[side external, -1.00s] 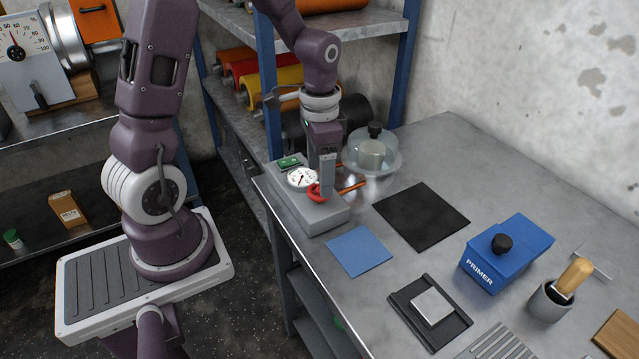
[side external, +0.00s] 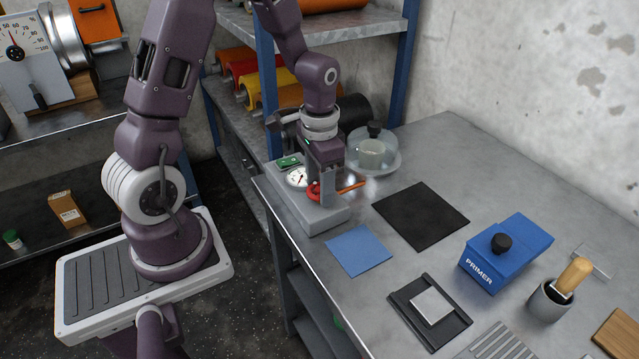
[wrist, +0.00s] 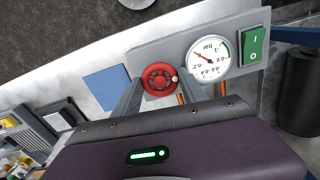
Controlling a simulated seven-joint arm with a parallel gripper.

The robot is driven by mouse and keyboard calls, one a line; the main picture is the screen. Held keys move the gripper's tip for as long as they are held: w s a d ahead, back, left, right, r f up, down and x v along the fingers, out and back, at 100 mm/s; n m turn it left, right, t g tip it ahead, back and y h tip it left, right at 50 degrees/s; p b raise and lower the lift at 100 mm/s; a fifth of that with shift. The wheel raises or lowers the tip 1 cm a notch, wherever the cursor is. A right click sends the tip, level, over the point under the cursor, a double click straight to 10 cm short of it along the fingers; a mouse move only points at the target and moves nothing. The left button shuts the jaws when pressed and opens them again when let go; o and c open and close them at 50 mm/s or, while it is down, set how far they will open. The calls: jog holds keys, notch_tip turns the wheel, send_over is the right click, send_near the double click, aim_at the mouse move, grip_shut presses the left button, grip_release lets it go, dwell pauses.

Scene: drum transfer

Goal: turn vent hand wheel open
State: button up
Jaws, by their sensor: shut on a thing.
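The red vent hand wheel (wrist: 158,80) sits on a grey panel box (side external: 283,204) at the back left edge of the bench. It also shows in the side view (side external: 313,190), partly hidden by my fingers. My gripper (side external: 320,191) points down over it, shut on the wheel, with one finger on each side of the rim. The wheel has a small pale spot at its right in the wrist view.
A green switch (wrist: 254,46) is beside the gauge. An orange pipe (side external: 351,186) runs from the box towards the glass bell jar (side external: 373,153) behind. A black mat (side external: 421,215) and a blue mat (side external: 358,249) lie flat. A blue primer box (side external: 508,253) stands farther right.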

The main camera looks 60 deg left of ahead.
jog(key=shift+n, duration=0.6)
jog(key=o, duration=1.4)
jog(key=shift+c, duration=0.2)
notch_tip(320, 180, up, 7)
jog(key=shift+r, duration=0.1)
jog(key=shift+r, duration=0.1)
jog(key=s+d+r+t, duration=0.5)
jog(key=s+d+r, duration=0.4)
jog(key=s+r, duration=0.4)
jog(key=shift+s+t, duration=0.3)
jog(key=shift+s, duration=0.65)
